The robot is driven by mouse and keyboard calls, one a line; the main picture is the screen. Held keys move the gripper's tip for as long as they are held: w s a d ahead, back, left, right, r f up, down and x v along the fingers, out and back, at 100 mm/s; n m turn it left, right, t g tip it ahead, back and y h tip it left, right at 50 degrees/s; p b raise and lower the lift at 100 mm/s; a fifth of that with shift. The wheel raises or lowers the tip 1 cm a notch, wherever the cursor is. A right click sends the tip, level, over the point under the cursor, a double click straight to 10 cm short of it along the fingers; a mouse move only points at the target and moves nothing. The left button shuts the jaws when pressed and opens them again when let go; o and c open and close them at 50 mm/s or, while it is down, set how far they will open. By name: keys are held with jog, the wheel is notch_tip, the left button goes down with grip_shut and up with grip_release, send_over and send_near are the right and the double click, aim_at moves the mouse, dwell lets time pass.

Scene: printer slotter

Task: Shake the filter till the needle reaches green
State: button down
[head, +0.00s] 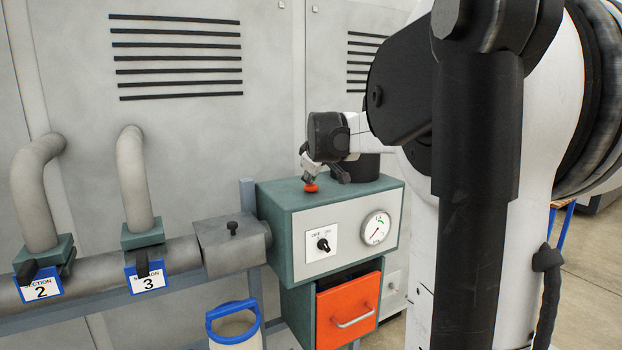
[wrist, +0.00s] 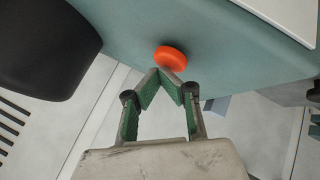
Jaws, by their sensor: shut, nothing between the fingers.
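The filter unit is a teal box (head: 285,197) with a light grey front panel. A red-orange push button (head: 311,188) sits on its top and also shows in the wrist view (wrist: 170,58). My gripper (head: 308,178) is shut and empty, pointing down with its fingertips (wrist: 165,72) right at the button. I cannot tell whether they touch it. The round gauge (head: 376,228) is on the front panel, with a small green mark near its top. Its thin needle seems to point to the lower left, away from the green.
A black OFF/ON knob (head: 323,244) is left of the gauge. An orange drawer (head: 347,310) with a metal handle is below the box. Pipes with labels 2 (head: 41,291) and 3 (head: 149,283) run at left. A blue-handled container (head: 235,328) stands low in front.

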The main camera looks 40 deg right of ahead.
jog(key=shift+r, duration=0.15)
jog(key=shift+r+p, duration=1.1)
jog(key=shift+r, duration=0.6)
notch_tip(320, 180, up, 5)
jog(key=p, duration=0.3)
dwell(0.5)
